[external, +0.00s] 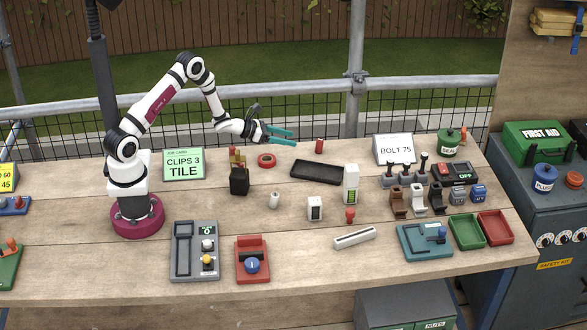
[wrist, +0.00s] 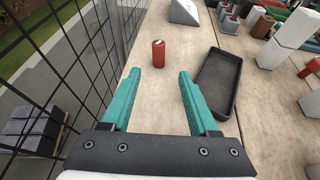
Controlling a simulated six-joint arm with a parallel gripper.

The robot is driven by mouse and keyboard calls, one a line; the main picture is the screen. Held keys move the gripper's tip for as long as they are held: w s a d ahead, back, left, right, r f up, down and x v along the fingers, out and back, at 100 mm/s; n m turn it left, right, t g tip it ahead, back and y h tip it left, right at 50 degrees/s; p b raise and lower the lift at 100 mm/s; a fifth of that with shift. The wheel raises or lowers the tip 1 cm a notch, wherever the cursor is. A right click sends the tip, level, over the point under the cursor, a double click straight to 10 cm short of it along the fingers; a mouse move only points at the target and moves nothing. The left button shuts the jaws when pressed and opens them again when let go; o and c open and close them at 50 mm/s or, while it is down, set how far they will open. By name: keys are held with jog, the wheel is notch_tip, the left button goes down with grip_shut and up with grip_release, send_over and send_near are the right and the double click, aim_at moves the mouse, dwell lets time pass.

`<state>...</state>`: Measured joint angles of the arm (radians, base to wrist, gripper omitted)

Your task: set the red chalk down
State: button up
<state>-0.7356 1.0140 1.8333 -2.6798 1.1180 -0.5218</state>
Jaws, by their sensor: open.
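The red chalk (external: 319,146), a short red cylinder, stands upright on the wooden bench near its back edge. In the wrist view the red chalk (wrist: 158,53) is ahead of the fingertips, roughly centred between them and apart from both. My gripper (external: 291,138) is open and empty, to the left of the chalk, with its teal fingers pointing towards it. In the wrist view both fingers of my gripper (wrist: 160,76) are spread, with bare bench between them.
A black tray (external: 316,171) lies close in front of the chalk; in the wrist view the tray (wrist: 203,82) is right of the right finger. A red ring (external: 267,160) lies below my gripper. A wire mesh fence (wrist: 65,60) runs along the left.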

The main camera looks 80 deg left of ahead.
jog(key=shift+v, duration=0.9)
jog(key=d+r+m+g+h, duration=0.1)
jog(key=d+r+m+h, duration=0.4)
jog(key=d, duration=0.4)
jog(key=d+r+m+g+h, duration=0.1)
jog(key=d+r+m+h, duration=0.2)
jog(key=d+r+m, duration=0.55)
jog(key=s+d+r+m+g+h, duration=0.1)
jog(key=s+d+m+g, duration=0.15)
jog(key=d, duration=0.25)
jog(key=s+d+r+m+g+h, duration=0.1)
jog(key=s+d+m+h, duration=0.15)
jog(key=d, duration=0.25)
jog(key=s+d+m+g+y, duration=0.2)
jog(key=s+d+m+g, duration=0.15)
jog(key=s+m, duration=0.55)
jog(key=s+d+m+g+y, duration=0.3)
jog(key=s+m+g, duration=0.25)
jog(key=s, duration=0.65)
jog(key=s+a+m+y, duration=0.7)
jog(key=s+a+m, duration=0.1)
jog(key=a+m, duration=0.1)
jog(key=shift+s+a+r+t, duration=0.2)
jog(key=shift+a+r+t, duration=0.25)
jog(key=shift+a, duration=0.3)
